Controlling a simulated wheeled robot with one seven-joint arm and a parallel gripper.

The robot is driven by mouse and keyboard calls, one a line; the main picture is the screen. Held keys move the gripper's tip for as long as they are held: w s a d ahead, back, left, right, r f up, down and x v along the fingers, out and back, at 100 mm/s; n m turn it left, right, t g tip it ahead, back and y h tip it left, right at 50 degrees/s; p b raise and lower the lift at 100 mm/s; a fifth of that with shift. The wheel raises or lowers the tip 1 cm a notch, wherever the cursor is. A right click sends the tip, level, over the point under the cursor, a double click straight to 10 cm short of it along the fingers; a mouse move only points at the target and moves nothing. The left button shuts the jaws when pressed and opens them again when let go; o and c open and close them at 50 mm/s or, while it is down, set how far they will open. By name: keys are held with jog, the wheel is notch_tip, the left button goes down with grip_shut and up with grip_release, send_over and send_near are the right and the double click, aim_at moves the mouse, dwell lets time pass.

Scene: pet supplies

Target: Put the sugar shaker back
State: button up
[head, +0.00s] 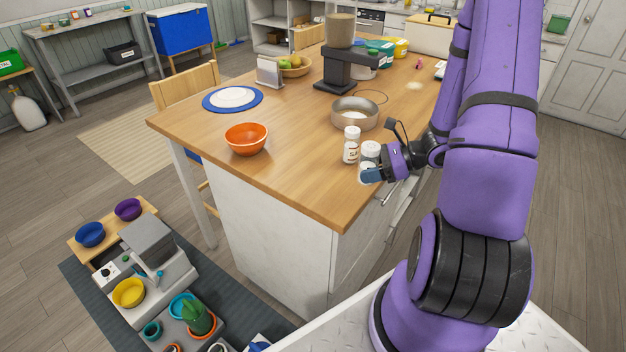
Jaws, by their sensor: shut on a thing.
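My gripper (370,174) is at the right edge of the wooden counter, shut on a small shaker (371,152) with a pale lid. The shaker looks upright, and the fingers hide part of its lower body. I cannot tell whether its base touches the counter. A second white-lidded shaker (351,144) with a reddish label stands upright just left of it, outside the gripper. The labels are too small to read, so I cannot tell by print which one holds sugar.
The wooden counter (290,170) also bears a metal pan (355,120) behind the shakers, an orange bowl (246,145), a blue-rimmed plate (232,104) and a dark scale or grinder stand (345,75). The counter's front middle is clear.

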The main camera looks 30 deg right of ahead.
jog(key=shift+s+a, duration=0.1)
jog(key=w+a, duration=0.2)
jog(key=w, duration=0.2)
jog(key=w+a+f, duration=0.1)
jog(key=w+a, duration=0.2)
jog(key=w, duration=0.1)
jog(key=w+a, duration=0.2)
jog(key=w, duration=0.2)
jog(key=shift+w+a+f, duration=0.25)
jog(key=shift+a, duration=0.1)
jog(key=f, duration=0.2)
jog(key=shift+w+a+f, duration=0.15)
jog(key=shift+w+f, duration=0.15)
jog(key=shift+w, duration=0.05)
jog(key=shift+f, duration=0.5)
jog(key=shift+f, duration=0.15)
jog(key=o, duration=1.1)
